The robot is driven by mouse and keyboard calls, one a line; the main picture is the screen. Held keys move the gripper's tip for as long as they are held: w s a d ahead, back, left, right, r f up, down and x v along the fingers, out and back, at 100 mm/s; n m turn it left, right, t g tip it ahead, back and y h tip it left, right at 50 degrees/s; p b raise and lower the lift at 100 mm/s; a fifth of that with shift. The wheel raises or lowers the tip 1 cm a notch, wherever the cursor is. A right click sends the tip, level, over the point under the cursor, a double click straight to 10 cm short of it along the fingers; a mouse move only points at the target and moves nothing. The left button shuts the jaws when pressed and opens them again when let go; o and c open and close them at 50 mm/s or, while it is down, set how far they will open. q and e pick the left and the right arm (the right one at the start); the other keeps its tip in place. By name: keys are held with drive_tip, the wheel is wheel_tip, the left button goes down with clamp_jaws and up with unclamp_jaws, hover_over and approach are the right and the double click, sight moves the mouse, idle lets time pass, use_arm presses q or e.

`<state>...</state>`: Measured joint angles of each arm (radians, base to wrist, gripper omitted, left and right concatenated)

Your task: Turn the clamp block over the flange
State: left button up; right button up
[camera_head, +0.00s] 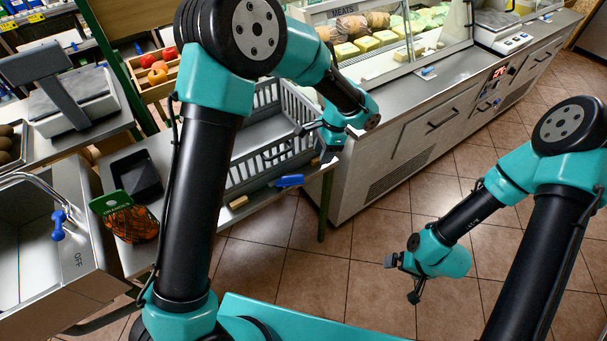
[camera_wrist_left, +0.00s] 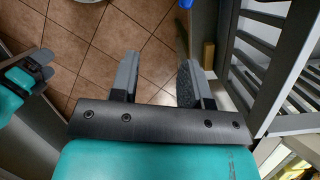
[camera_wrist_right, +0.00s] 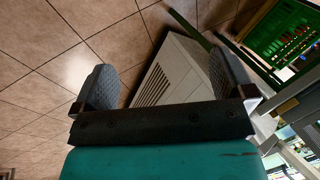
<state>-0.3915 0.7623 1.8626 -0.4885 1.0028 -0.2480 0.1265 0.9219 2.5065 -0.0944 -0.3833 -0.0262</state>
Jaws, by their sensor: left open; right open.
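No part is plainly recognisable as the clamp block or the flange. A small tan block (camera_head: 238,202) and a blue object (camera_head: 288,181) lie near the counter's front edge, beside the grey crate. The tan block also shows in the left wrist view (camera_wrist_left: 208,55), right of the fingers; a blue piece (camera_wrist_left: 185,4) shows at its top edge. My left gripper (camera_head: 314,145) is open, beside the crate's right end, with nothing between its fingers (camera_wrist_left: 158,78). My right gripper (camera_head: 402,279) is open and empty over the tiled floor, its fingers spread (camera_wrist_right: 163,78).
The slatted grey crate (camera_head: 262,165) stands on the steel counter, partly hidden by my left arm. A black tray (camera_head: 136,176) and a netted bag (camera_head: 130,222) lie farther left. A sink with a blue-handled tap (camera_head: 58,226) is at far left. A glass display case (camera_head: 385,45) stands behind.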

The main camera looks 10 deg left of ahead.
use_arm(q)
drive_tip(key=w+r+y, duration=0.1)
drive_tip(key=w+r+m+y, duration=0.1)
drive_tip(key=r, duration=0.1)
drive_tip(key=shift+w+r+t, duration=0.1)
drive_tip(key=shift+r+t, duration=0.2)
use_arm(e)
drive_tip(key=shift+s+d+m, duration=0.45)
drive_tip(key=shift+d+m, duration=0.25)
use_arm(q)
approach(290, 181)
drive_tip(key=f, duration=0.5)
drive_tip(key=w+f, duration=0.1)
drive_tip(key=f, duration=0.1)
drive_tip(key=shift+f, duration=0.35)
clamp_jaws()
